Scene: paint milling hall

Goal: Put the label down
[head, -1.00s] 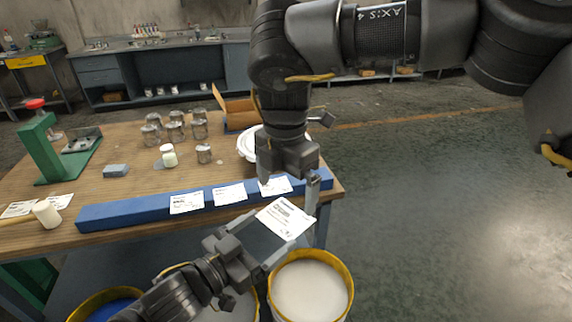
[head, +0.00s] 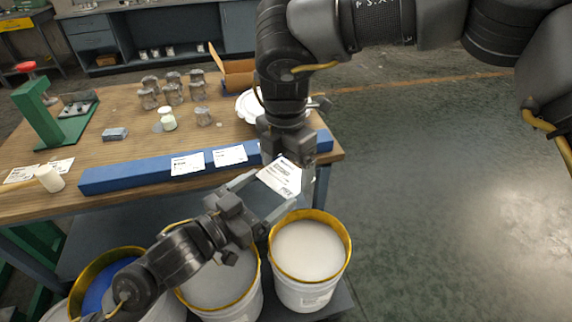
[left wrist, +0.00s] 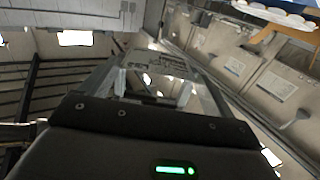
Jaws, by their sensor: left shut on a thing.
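The white printed label (head: 281,178) is held tilted between the spread fingers of my left gripper (head: 271,193), in front of the bench edge and above the buckets. It also shows edge-on and dim between the fingertips in the left wrist view (left wrist: 158,68). My right gripper (head: 287,170) points down just behind the label, its fingers apart; whether it touches the label I cannot tell. The long blue bar (head: 130,178) lies along the bench's front edge. Two labels (head: 187,164) (head: 230,156) lie on it; its right part is partly hidden by my right gripper.
The wooden bench (head: 90,153) carries several jars (head: 172,93), a green press (head: 45,115), a mallet (head: 49,178), a white lid (head: 247,106) and an open cardboard box (head: 237,74). Yellow-rimmed buckets (head: 310,252) stand below in front. Open floor lies to the right.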

